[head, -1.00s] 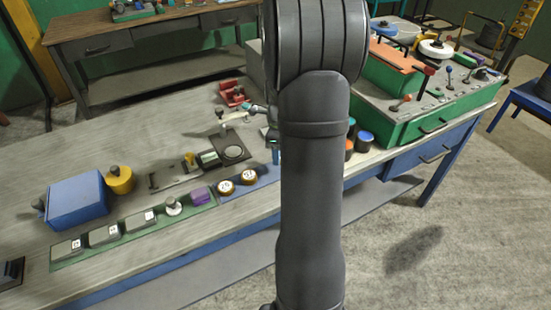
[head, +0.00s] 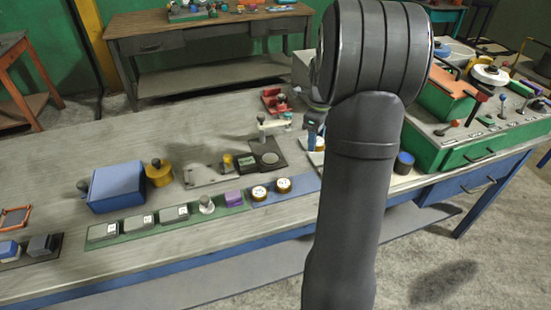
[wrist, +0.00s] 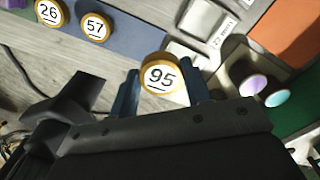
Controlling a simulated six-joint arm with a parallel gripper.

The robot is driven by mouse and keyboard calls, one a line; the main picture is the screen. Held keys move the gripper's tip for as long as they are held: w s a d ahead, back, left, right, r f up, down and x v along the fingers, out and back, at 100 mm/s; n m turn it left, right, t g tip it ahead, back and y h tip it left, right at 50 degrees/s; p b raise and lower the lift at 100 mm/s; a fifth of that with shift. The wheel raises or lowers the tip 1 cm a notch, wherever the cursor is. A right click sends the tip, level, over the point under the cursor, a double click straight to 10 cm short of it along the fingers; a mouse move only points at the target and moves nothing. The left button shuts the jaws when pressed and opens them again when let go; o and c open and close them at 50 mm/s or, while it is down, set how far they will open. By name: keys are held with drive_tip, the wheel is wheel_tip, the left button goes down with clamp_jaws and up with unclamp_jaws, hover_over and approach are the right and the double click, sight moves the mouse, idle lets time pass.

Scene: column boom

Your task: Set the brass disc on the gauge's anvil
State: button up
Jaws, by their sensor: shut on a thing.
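The brass disc (wrist: 163,72), with a white face marked 95, is held between the blue fingers of my gripper (wrist: 164,92) in the wrist view. The gauge (head: 266,151) is on the bench in the head view, with a dark base, a small green display and a pale arm above a round grey spot. I cannot tell for sure which part is the anvil. The gauge cannot be made out in the wrist view.
Two more brass discs, marked 26 (wrist: 49,12) and 57 (wrist: 95,27), lie on a blue mat (head: 308,184). A green strip with grey blocks (head: 132,225), a blue box (head: 118,187) and a yellow knobbed piece (head: 159,173) stand left of the gauge. A green cabinet (head: 440,150) stands right.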

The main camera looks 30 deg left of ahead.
drive_tip(key=a, duration=0.5)
hover_over(269, 157)
drive_tip(key=f, duration=0.6)
drive_tip(key=shift+s+d+f, duration=0.1)
drive_tip(key=shift+d+f, duration=0.1)
drive_tip(key=shift+f, duration=0.15)
drive_tip(key=shift+a+f, duration=0.15)
drive_tip(key=shift+f, duration=1.95)
drive_tip(key=shift+f, duration=0.1)
drive_tip(key=o, duration=1.2)
drive_tip(key=shift+o, duration=0.2)
wheel_tip(269, 157, up, 12)
